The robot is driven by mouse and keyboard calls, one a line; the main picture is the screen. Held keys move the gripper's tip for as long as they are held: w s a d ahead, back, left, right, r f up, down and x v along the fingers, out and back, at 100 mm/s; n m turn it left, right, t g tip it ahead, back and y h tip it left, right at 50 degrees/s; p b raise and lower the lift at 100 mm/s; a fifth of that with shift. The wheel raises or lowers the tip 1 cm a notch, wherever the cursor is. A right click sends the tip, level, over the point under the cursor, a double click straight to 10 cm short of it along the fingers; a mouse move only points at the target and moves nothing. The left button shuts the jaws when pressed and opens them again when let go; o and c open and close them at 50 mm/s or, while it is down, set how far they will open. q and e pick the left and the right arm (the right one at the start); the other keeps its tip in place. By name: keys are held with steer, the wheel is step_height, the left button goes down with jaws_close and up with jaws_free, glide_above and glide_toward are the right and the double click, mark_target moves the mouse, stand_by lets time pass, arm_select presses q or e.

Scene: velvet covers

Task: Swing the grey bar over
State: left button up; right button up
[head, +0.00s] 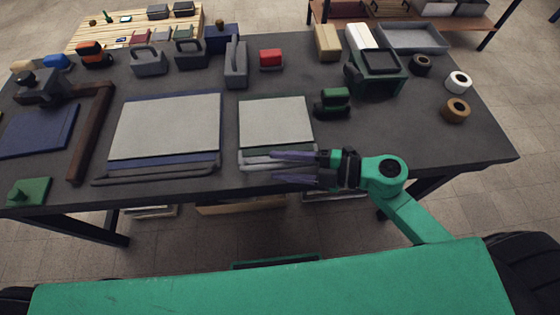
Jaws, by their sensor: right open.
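A light grey bar (252,164) lies along the front edge of the right-hand pale panel (275,121). My right gripper (273,167) is open, its purple fingers pointing left at the front of the table. Its fingers overlap the right part of the bar in the picture, so part of the bar is hidden; I cannot tell whether they touch it. A darker grey bar (150,173) lies along the front of the larger left-hand pale panel (166,126). My left gripper is out of view.
On the dark table (215,184), a brown angled bar (90,135) stands left of the panels. A green block (334,100) sits behind my right gripper. Rolls of tape (455,110) lie at right. Several grey handled blocks (148,61) line the back. The front right is clear.

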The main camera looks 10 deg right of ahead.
steer(key=shift+w+a+f, duration=0.1)
steer(key=shift+a, duration=0.4)
steer(key=shift+d, duration=0.1)
steer(key=shift+c, duration=0.3)
jaws_close()
stand_by(0.7)
